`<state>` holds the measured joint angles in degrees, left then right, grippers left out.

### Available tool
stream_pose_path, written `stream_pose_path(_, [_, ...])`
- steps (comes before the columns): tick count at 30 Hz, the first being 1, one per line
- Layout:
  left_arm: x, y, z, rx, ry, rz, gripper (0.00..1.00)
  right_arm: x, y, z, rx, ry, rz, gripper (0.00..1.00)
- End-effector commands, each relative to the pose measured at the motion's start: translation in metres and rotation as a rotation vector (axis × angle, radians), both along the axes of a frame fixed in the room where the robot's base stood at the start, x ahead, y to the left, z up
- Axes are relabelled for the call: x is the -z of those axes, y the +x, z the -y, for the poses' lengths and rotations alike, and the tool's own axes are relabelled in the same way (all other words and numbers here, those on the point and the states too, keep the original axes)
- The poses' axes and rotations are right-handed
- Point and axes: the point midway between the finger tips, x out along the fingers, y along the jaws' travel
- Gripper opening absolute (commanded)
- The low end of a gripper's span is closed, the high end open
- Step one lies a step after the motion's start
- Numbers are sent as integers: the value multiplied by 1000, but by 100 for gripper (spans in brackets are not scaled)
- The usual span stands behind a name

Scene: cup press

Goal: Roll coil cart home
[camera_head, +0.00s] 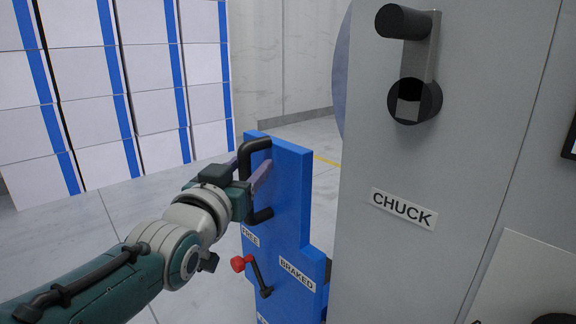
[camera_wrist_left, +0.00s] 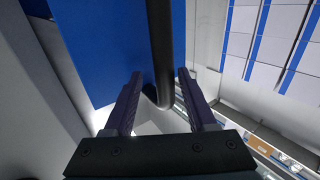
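The blue coil cart (camera_head: 290,190) stands upright in the middle of the head view, with a black C-shaped handle (camera_head: 255,146) on its face. A brake lever (camera_head: 260,274) with a red knob tilts up and left, toward the partly hidden FREE label (camera_head: 250,236) and away from the BRAKED label (camera_head: 297,273). My left gripper (camera_head: 261,176) is at the handle. In the left wrist view its two fingers (camera_wrist_left: 158,85) are apart, with the black handle bar (camera_wrist_left: 161,45) between them and gaps visible on both sides. My right gripper is out of view.
A large grey machine (camera_head: 450,150) with a CHUCK label (camera_head: 402,207) and black crank handle (camera_head: 404,22) stands close to the right of the cart. White storage panels with blue stripes (camera_head: 90,80) line the left. Grey floor (camera_head: 80,240) is open between.

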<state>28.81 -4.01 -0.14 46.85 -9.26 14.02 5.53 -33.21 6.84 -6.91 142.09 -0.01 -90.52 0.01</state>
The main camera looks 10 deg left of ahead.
Motion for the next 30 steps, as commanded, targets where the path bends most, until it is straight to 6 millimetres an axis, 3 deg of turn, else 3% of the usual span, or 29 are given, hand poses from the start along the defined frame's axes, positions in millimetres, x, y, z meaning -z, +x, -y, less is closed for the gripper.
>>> stream_pose_path(10, [-4,-7,-2,-2,0,2,57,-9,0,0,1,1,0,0])
stream_pose_path(21, [-6,-72,-6,-1,0,0,57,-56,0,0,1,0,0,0])
stream_pose_path(30, [-2,-98,-8,-1,0,3,57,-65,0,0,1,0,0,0])
